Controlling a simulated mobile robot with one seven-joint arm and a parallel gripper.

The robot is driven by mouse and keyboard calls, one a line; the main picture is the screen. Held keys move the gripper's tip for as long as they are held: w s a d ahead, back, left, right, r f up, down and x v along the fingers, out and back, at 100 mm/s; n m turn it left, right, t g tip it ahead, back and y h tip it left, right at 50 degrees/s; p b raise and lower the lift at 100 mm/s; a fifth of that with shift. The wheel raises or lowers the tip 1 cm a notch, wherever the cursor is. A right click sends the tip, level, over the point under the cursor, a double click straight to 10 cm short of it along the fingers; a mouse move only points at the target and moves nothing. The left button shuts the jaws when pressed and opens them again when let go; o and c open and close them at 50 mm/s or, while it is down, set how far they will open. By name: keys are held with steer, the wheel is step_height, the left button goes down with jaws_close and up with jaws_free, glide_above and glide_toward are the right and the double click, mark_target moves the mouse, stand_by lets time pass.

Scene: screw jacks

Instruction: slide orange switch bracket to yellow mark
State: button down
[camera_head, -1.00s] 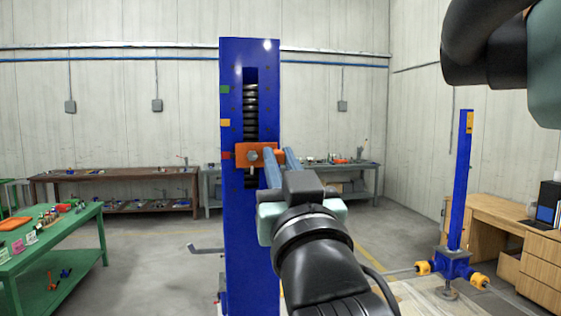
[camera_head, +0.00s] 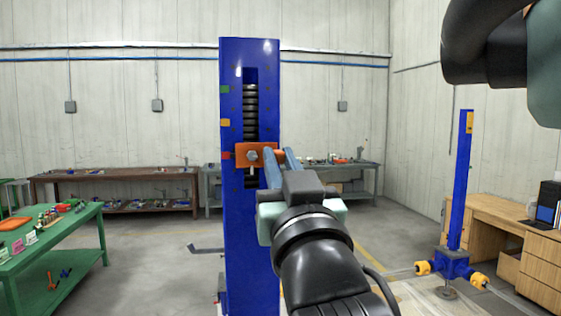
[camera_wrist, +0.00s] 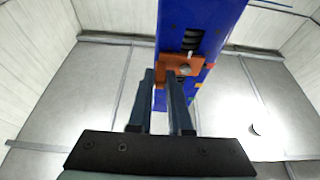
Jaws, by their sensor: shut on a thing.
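The orange switch bracket (camera_head: 243,156) sits on the front of the tall blue screw-jack column (camera_head: 250,220), across its slot, level with the red mark (camera_head: 226,156). The yellow mark (camera_head: 225,122) is on the column's left edge, above the bracket. A green mark (camera_head: 225,90) is higher still. My gripper (camera_head: 279,155) reaches in from the lower right, its blue fingers shut on the bracket's right end. In the wrist view the bracket (camera_wrist: 190,66) shows just beyond the fingertips (camera_wrist: 161,78); the held part is mostly hidden by the fingers.
The threaded screw (camera_head: 250,110) shows in the slot above the bracket. A crank handle (camera_head: 206,249) sticks out low on the left. A green table (camera_head: 85,225) stands left, and another blue jack (camera_head: 461,190) and a wooden desk (camera_head: 510,235) stand right. Open floor surrounds the column.

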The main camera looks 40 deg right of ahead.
step_height(320, 180, up, 5)
steer(key=p, duration=0.3)
steer(key=shift+f, duration=0.15)
steer(key=c, duration=1.1)
jaws_free()
steer(key=shift+s+f, duration=0.1)
steer(key=shift+f, duration=0.05)
